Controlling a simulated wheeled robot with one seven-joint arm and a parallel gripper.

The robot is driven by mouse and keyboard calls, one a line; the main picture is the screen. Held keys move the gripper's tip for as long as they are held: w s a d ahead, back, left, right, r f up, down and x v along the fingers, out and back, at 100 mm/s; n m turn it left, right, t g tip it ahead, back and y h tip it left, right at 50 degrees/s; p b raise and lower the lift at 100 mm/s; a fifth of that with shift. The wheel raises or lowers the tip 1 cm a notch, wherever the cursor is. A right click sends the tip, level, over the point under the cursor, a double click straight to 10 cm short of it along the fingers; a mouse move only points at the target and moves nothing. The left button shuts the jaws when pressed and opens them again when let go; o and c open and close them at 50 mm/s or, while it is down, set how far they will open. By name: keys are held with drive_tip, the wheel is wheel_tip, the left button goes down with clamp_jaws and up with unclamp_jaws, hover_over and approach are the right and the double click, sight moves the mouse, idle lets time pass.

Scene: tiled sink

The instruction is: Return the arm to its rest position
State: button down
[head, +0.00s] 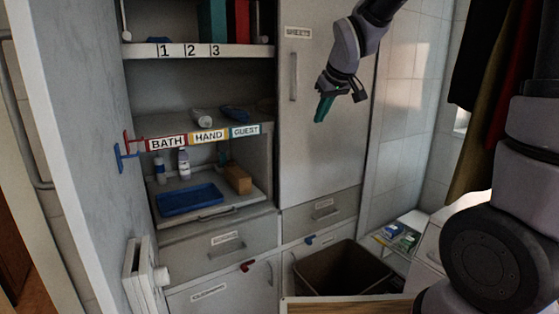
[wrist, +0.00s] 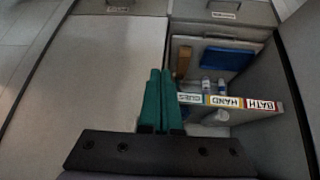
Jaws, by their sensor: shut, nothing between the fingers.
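My gripper (head: 323,107) has green fingers and hangs in the air in front of the tall cabinet door (head: 318,135), in the head view. In the wrist view the green fingers (wrist: 159,100) lie together, shut, with nothing between them. My arm reaches in from the upper right of the head view.
Left of my gripper are open shelves with BATH, HAND and GUEST labels (head: 208,137). A blue tray (head: 189,200), bottles (head: 183,163) and a brown box (head: 238,179) stand on the lower shelf. An open bin (head: 341,268) is below. Dark garments (head: 497,100) hang at right.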

drive_tip(key=s+d+r+m, duration=0.3)
drive_tip(key=s+d, duration=0.3)
drive_tip(key=s, duration=0.4)
drive_tip(key=s+d+r+m, duration=0.3)
drive_tip(key=s+d+m, duration=0.3)
drive_tip(key=s, duration=0.5)
drive_tip(key=shift+s+d+t, duration=0.15)
drive_tip(key=shift+d+t, duration=0.15)
drive_tip(key=shift+d, duration=0.5)
drive_tip(key=shift+r, duration=0.1)
